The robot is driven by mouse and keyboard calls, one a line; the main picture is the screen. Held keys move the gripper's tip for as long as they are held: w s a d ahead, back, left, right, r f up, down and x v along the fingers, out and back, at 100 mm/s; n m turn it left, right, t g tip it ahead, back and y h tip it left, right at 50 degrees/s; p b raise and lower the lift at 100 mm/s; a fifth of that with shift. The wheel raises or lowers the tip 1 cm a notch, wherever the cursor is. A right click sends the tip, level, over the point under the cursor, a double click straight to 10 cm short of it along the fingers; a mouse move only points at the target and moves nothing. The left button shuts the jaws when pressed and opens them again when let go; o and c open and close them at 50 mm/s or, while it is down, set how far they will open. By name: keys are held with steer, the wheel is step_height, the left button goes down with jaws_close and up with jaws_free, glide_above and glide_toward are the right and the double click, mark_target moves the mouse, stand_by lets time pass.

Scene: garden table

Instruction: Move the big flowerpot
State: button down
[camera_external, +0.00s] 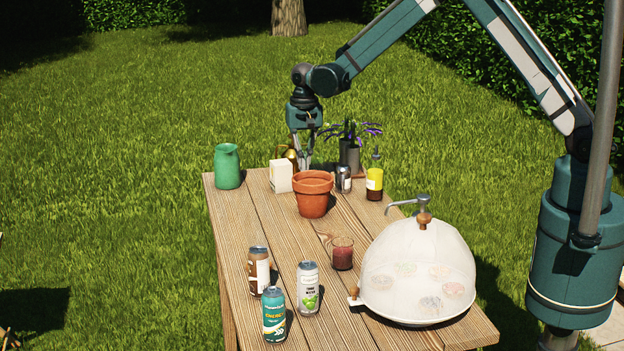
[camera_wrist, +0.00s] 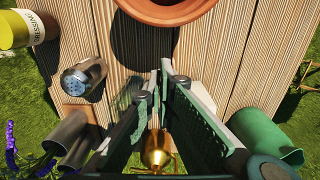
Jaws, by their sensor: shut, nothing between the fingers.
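The big flowerpot (camera_external: 313,195) is terracotta, upright on the wooden table, toward its far half. Its rim also shows at the top edge of the wrist view (camera_wrist: 165,14). My gripper (camera_external: 304,166) is behind the pot, pointing down, at the far end of the table. In the wrist view my gripper's fingertips (camera_wrist: 159,75) are close together, with nothing between them, and they are apart from the pot's rim. The pot's near side is unobstructed in the external view.
Nearer are several cans (camera_external: 308,288), a red glass (camera_external: 342,253) and a mesh food cover (camera_external: 418,270). Bare planks (camera_external: 250,215) lie left of the pot.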

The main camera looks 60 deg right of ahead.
mark_target(313, 196)
steer(key=s+a, duration=0.2)
steer(key=shift+s+a+r, duration=0.1)
steer(key=shift+s+a, duration=0.3)
steer(key=shift+s+a, duration=0.1)
steer(key=s+a+b, duration=0.5)
steer(key=s+a, duration=0.9)
steer(key=shift+a, duration=0.15)
steer(key=shift+s, duration=0.1)
stand_by(0.3)
